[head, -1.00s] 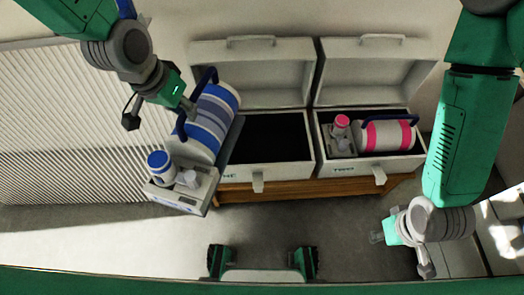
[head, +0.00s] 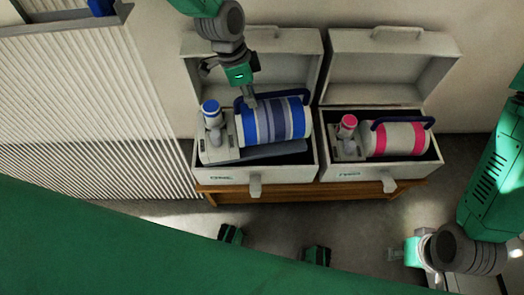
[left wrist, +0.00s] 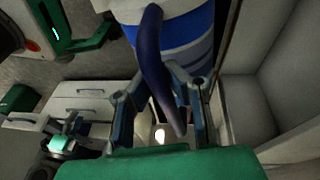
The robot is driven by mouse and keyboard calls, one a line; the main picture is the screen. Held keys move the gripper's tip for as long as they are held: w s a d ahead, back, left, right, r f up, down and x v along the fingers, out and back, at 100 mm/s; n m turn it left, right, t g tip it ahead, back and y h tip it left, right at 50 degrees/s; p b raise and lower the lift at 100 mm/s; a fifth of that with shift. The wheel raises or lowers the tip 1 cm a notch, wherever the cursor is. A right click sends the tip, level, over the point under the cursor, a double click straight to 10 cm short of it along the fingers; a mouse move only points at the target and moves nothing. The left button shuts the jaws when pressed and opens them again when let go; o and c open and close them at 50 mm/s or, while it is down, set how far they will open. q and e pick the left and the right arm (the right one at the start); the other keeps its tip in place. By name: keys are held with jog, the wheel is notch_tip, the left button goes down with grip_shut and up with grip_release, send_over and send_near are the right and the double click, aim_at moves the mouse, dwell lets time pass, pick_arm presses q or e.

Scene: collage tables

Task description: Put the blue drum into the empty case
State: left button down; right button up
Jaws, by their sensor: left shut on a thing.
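The blue drum (head: 277,121), striped blue, white and grey with a dark blue handle, lies with its grey base unit (head: 221,142) in the left open case (head: 232,176). My left gripper (head: 248,98) is shut on the drum's handle, near its left end. In the left wrist view the handle (left wrist: 153,60) passes between the fingers (left wrist: 160,100), with the drum (left wrist: 180,35) beyond. How deep the drum sits in the case is hard to tell. My right gripper (head: 398,253) is low at the right, away from the cases; its jaws are too small to judge.
The right open case (head: 370,174) holds a pink-striped drum (head: 396,139) with its own base. Both cases stand on a wooden table (head: 300,192), lids raised behind. A ribbed white panel (head: 80,110) stands at the left.

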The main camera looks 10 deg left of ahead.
aim_at(254, 112)
pick_arm(q)
jog(key=shift+w+a+f+m+b, duration=0.1)
jog(key=shift+w+f+m+b, duration=0.05)
jog(key=shift+w+f+m, duration=0.35)
jog(key=shift+w+a+f+m+b, duration=0.15)
jog(key=shift+w+f+m, duration=0.15)
jog(key=shift+f, duration=0.3)
jog(key=x, duration=0.2)
jog(key=b+x, duration=0.1)
jog(key=a+b+x, duration=0.1)
jog(key=x, duration=0.1)
jog(key=shift+w+d+f, duration=0.1)
jog(key=shift+f, duration=0.35)
jog(key=shift+f+b, duration=0.8)
jog(key=shift+f, duration=1.3)
jog(key=shift+r, duration=0.1)
jog(key=c, duration=1.8)
grip_release()
jog(key=shift+o, duration=0.8)
